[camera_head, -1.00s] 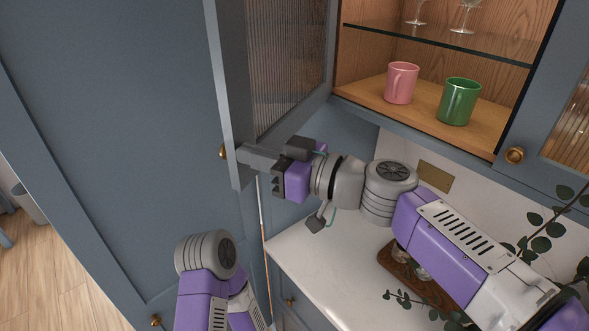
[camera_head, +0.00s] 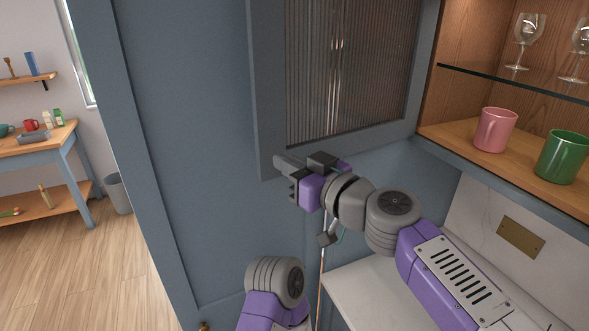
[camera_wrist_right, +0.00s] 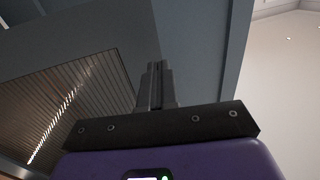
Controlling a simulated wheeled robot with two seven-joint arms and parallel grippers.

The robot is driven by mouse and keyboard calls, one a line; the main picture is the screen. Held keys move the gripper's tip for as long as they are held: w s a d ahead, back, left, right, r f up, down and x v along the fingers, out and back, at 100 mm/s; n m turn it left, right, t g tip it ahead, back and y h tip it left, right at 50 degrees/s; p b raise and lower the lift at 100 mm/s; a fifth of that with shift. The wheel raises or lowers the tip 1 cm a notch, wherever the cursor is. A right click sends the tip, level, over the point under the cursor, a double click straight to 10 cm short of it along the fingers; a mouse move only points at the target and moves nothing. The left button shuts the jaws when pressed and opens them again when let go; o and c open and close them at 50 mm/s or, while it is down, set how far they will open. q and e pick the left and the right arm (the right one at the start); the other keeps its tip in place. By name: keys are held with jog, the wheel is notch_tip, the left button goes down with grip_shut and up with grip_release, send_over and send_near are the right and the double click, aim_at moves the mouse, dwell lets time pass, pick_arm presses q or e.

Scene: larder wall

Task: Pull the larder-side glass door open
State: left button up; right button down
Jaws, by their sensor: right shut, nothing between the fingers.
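The larder-side glass door (camera_head: 266,110) stands swung wide open from the cupboard, its blue-grey frame around ribbed glass (camera_head: 350,70) facing me. In the right wrist view its ribbed pane (camera_wrist_right: 68,108) lies to the left of the fingers. My right gripper (camera_head: 281,162) is shut and empty at the lower free corner of the door's inner face; whether it touches cannot be told. It also shows in the right wrist view (camera_wrist_right: 156,82). The door's knob is hidden. My left arm shows at the bottom of the head view, but its gripper does not.
The open cupboard holds a pink mug (camera_head: 494,130), a green mug (camera_head: 563,157) and wine glasses (camera_head: 525,40) on a glass shelf. A white counter (camera_head: 370,290) lies below. A tall blue-grey panel (camera_head: 190,150) stands left of the door. Open floor (camera_head: 80,270) lies further left.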

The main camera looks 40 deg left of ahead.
jog(key=s+b+v, duration=0.2)
jog(key=b+v, duration=0.3)
jog(key=v, duration=0.9)
jog(key=shift+s+a+b, duration=0.2)
jog(key=shift+a+b, duration=0.1)
jog(key=shift+b, duration=0.1)
